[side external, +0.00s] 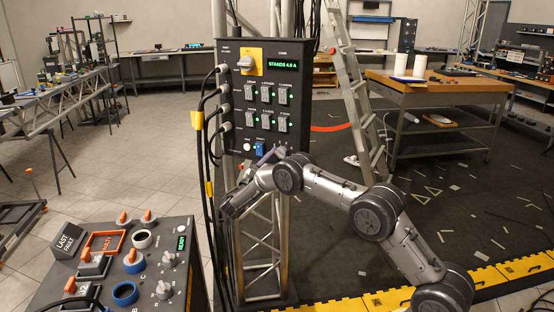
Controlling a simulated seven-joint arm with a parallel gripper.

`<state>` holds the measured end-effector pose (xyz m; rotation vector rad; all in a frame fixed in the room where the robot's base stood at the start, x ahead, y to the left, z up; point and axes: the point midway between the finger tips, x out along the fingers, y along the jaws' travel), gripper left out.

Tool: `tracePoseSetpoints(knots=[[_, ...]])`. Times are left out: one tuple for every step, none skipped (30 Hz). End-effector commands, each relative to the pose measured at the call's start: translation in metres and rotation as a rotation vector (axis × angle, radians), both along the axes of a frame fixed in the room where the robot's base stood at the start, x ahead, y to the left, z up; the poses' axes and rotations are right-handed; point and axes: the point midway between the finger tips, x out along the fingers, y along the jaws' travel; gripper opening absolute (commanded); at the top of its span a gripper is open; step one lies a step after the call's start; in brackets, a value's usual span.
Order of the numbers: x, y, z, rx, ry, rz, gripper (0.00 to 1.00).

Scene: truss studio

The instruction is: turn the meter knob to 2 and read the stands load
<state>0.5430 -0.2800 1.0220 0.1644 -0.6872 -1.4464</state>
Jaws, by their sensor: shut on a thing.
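The dark meter panel (227,125) stands upright on a truss post. Its lit green display (288,64) reads STANDS and a value that looks like 4.0 A; the last digit is small. A grey knob on a yellow plate (258,57) sits at the panel's upper left. The meter knob at the lower right is mostly hidden by my wrist and fingers, and its pointer cannot be read. My gripper (274,153) is at the panel's lower right edge, shut on what seems to be this knob.
Black cables (203,125) hang down the panel's left side. A control console (110,275) with orange switches and knobs stands at the lower left. A ladder (350,90) leans behind the panel, right of it. A wooden-topped cart (440,92) stands farther back.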

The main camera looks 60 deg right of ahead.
Motion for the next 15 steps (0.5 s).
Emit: tracePoseSetpoints(knots=[[-0.0001, 0.0005, 0.0000, 0.000, -0.001, -0.001, 0.00], [-0.0001, 0.0005, 0.0000, 0.000, -0.001, -0.001, 0.00], [-0.0001, 0.0005, 0.0000, 0.000, -0.001, -0.001, 0.00], [-0.0001, 0.0005, 0.0000, 0.000, -0.001, -0.001, 0.00], [-0.0001, 0.0005, 0.0000, 0.000, -0.001, -0.001, 0.00], [-0.0001, 0.0005, 0.0000, -0.001, 0.000, -0.001, 0.00], [-0.0001, 0.0005, 0.0000, -0.001, 0.000, -0.001, 0.00], [-0.0001, 0.0005, 0.0000, -0.001, 0.000, -0.001, 0.00], [-0.0001, 0.0005, 0.0000, -0.001, 0.000, -0.001, 0.00], [-0.0001, 0.0005, 0.0000, 0.000, 0.000, 0.000, 0.53], [-0.0001, 0.0005, 0.0000, 0.000, 0.000, 0.000, 0.58], [0.0000, 0.0005, -0.0001, 0.000, 0.000, 0.000, 0.66], [0.0000, 0.0004, -0.0001, 0.000, 0.000, 0.000, 0.71], [0.0000, 0.0004, -0.0001, 0.000, 0.000, 0.000, 0.76], [0.0000, 0.0004, -0.0001, 0.000, 0.000, 0.000, 0.77]])
